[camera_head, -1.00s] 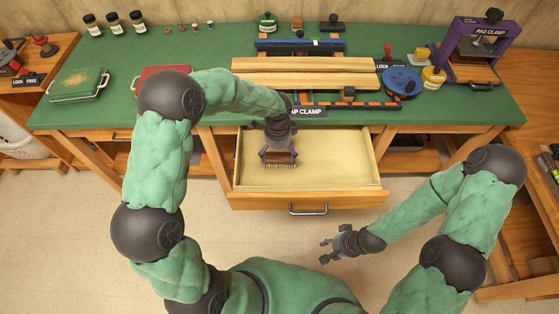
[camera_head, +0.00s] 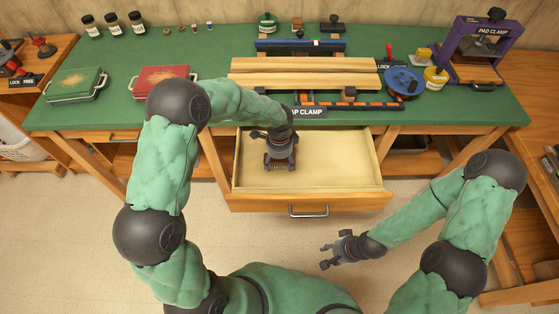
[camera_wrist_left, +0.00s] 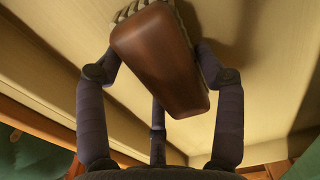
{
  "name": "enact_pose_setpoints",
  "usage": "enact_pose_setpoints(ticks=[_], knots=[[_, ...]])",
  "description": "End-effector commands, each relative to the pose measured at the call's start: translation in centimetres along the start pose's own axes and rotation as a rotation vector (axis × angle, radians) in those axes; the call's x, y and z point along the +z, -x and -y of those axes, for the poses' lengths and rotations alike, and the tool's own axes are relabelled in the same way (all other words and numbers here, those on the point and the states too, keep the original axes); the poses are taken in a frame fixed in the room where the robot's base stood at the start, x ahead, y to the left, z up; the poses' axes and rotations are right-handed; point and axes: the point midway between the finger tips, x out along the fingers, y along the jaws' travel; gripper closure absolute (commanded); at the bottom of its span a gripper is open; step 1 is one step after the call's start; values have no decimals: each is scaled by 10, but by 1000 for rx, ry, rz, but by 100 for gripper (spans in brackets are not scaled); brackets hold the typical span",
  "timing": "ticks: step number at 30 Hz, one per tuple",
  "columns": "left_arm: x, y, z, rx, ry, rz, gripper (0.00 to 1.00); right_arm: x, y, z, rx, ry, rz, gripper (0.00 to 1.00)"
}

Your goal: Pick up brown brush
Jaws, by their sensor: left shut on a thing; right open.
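The brown brush (camera_wrist_left: 160,60) has a smooth wooden back with pale bristles at its edge. It fills the top middle of the left wrist view. My left gripper (camera_wrist_left: 160,75) is shut on it, with fingers on both sides and a third finger below. In the head view, my left gripper (camera_head: 280,163) points down inside the open drawer (camera_head: 345,165). The brush is mostly hidden there by the gripper. I cannot tell whether the bristles touch the drawer floor. My right gripper (camera_head: 335,252) is open and empty in front of the drawer, over the floor.
The green workbench (camera_head: 215,110) stands above the drawer. The drawer's right side is empty.

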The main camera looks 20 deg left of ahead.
Motion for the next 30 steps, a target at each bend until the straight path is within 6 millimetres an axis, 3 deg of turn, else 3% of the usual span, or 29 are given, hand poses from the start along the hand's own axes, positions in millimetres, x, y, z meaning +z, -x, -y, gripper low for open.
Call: enact_pose_setpoints(ticks=[8, 16, 24, 30], knots=[[0, 6, 0, 1, 0, 0, 66, 0, 4, 1, 0, 0, 0, 57], [0, 38, 0, -1, -1, 0, 66, 1, 24, 8, 0, 0, 0, 57], [7, 95, -49, -2, -1, 0, 66, 2, 49, 17, 0, 0, 0, 57], [14, 114, -95, 1, -2, 1, 66, 2, 61, 22, 0, 0, 0, 57]])
